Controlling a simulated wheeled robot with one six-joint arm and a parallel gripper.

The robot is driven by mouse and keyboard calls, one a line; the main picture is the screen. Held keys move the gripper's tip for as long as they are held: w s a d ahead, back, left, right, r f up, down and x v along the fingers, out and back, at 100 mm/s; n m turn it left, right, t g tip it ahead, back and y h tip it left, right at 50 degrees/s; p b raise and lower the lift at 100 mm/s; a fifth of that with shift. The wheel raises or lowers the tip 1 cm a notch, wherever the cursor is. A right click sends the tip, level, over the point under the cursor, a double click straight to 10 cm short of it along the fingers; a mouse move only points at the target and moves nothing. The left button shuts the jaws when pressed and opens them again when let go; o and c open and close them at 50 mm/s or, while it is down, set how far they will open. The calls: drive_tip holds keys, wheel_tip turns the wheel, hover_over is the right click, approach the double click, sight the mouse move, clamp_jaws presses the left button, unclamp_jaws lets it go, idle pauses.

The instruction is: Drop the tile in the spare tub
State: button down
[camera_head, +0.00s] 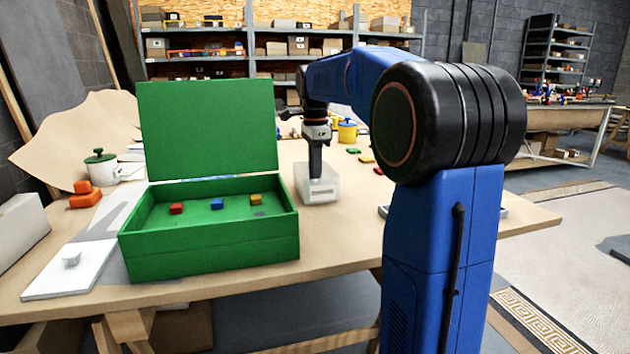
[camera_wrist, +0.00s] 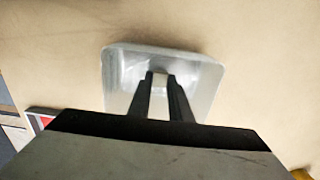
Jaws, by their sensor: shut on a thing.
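My gripper (camera_head: 315,174) points down into a clear, whitish tub (camera_head: 322,190) on the table, right of the green box. In the wrist view, the tub (camera_wrist: 115,80) lies beneath my gripper (camera_wrist: 161,82), with the fingertips over its inside. The fingers are shut on a small pale tile (camera_wrist: 160,79), which shows between the tips in the wrist view. The tile cannot be made out in the head view. I cannot tell whether it touches the tub's floor.
The open green box (camera_head: 215,245) holds red, blue and yellow tiles, its lid (camera_head: 208,130) raised. A yellow pot (camera_head: 347,132) and several loose coloured tiles lie behind and right of the tub. A green-lidded pot (camera_head: 101,168) and orange blocks (camera_head: 84,195) stand left.

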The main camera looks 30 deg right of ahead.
drive_tip(key=shift+f, duration=0.7)
drive_tip(key=c, duration=1.6)
unclamp_jaws()
drive_tip(key=shift+f, duration=0.15)
drive_tip(key=shift+c, duration=0.2)
wheel_tip(320, 180, up, 12)
drive_tip(key=shift+r, duration=0.2)
